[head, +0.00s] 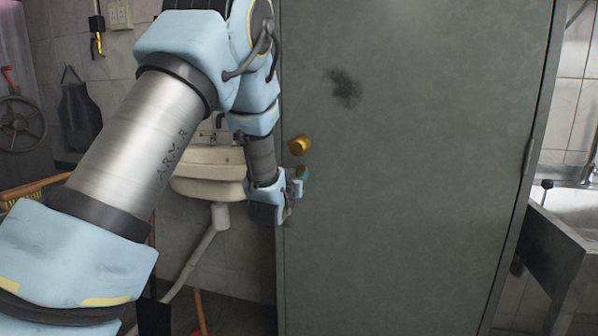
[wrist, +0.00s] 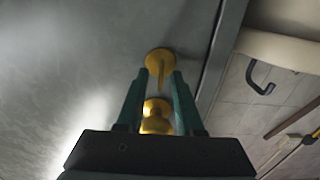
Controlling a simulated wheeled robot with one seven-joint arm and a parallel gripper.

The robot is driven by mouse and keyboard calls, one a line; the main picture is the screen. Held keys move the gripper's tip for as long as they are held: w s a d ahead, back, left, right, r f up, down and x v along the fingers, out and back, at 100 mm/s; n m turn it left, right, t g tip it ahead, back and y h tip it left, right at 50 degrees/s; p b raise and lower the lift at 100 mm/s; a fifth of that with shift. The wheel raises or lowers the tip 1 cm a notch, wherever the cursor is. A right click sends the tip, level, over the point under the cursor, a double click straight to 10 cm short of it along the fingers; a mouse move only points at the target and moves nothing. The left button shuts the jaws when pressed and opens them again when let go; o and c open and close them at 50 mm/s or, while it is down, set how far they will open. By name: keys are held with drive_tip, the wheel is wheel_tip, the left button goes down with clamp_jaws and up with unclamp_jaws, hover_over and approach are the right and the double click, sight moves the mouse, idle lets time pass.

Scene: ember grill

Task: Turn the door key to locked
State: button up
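The grey-green door (head: 410,170) fills the middle of the head view. A round brass knob (head: 300,145) sits near its left edge, and a brass key plate (head: 303,170) shows just below it, partly hidden by my gripper (head: 298,186). In the wrist view, the thin brass key (wrist: 161,74) stands out from its round plate (wrist: 158,58). The two teal fingers of my gripper (wrist: 160,78) are apart, one on each side of the key, with gaps visible. The knob also shows between the fingers, nearer the palm (wrist: 157,114).
A white washbasin (head: 208,165) stands left of the door, behind my arm. A stone sink (head: 570,215) is at the right. A broom (head: 30,190) shows at the far left. The door face right of my gripper is clear.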

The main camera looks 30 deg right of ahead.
drive_tip(key=shift+w+d, duration=0.35)
drive_tip(key=shift+w, duration=0.1)
clamp_jaws()
idle(0.4)
